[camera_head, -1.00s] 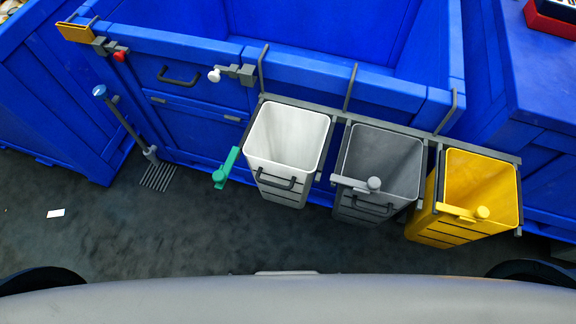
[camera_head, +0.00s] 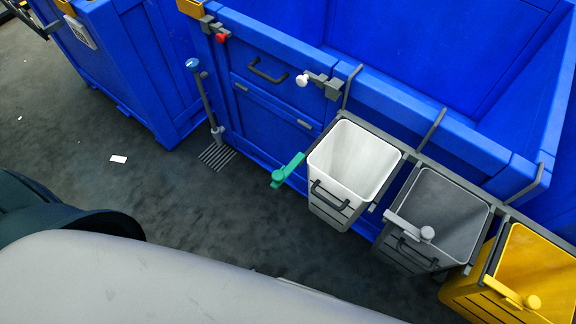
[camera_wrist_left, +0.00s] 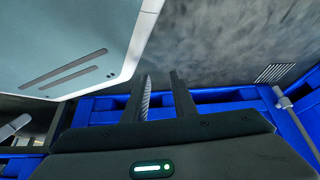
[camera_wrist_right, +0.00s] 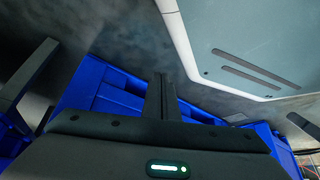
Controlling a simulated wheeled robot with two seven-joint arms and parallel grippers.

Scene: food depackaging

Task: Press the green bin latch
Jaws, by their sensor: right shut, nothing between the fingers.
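The green bin latch (camera_head: 288,171) is a short green lever with a round knob at its lower left end. It sits at the left side of the white bin (camera_head: 340,205), which is open on top and has a dark handle on its front. Neither gripper shows in the head view, so both are away from the latch there. In the left wrist view, my left gripper (camera_wrist_left: 160,85) has its fingers apart, with no object held. In the right wrist view, my right gripper (camera_wrist_right: 160,85) is shut with its fingers together and empty.
A grey bin (camera_head: 440,205) and a yellow bin (camera_head: 535,265) hang to the right on the same rack. A blue container (camera_head: 260,105) stands behind them. A blue-topped pedal lever (camera_head: 204,95) stands left of the latch. The dark floor (camera_head: 170,190) in front is mostly clear.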

